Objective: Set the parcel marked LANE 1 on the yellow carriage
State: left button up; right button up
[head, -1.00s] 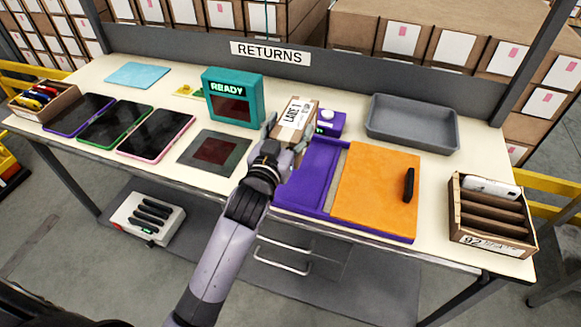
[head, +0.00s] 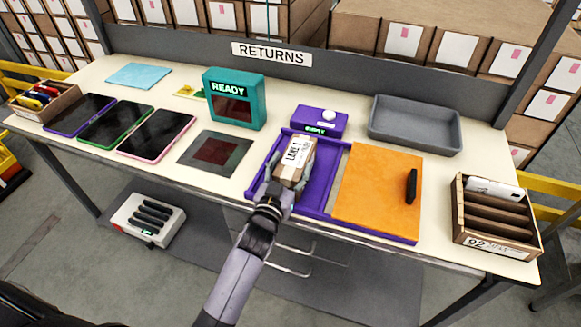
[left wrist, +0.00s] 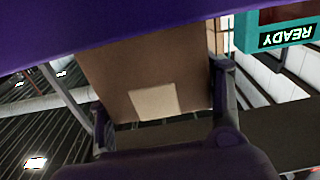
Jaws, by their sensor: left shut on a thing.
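The parcel marked LANE 1 (head: 296,156) is a small brown carton with a white label on top. My left gripper (head: 286,180) is shut on it, with a finger on either side, over the left part of the purple tray (head: 318,190). I cannot tell whether the parcel touches the tray floor. In the left wrist view the parcel (left wrist: 150,75) sits between the fingers (left wrist: 162,112). The only yellowish carriage-like thing is an orange-yellow plate (head: 375,185) with a black handle (head: 411,186), covering the tray's right part. My right gripper is not in view.
Behind the tray stands a purple box (head: 320,120) with a white knob. A grey bin (head: 415,125) is behind right, a slotted carton (head: 495,215) at far right. A teal READY box (head: 235,98), a dark pad (head: 215,153) and several tablets (head: 157,133) are left.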

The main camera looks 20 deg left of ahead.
pick_arm(q)
jog(key=shift+f, duration=0.1)
jog(key=o, duration=1.5)
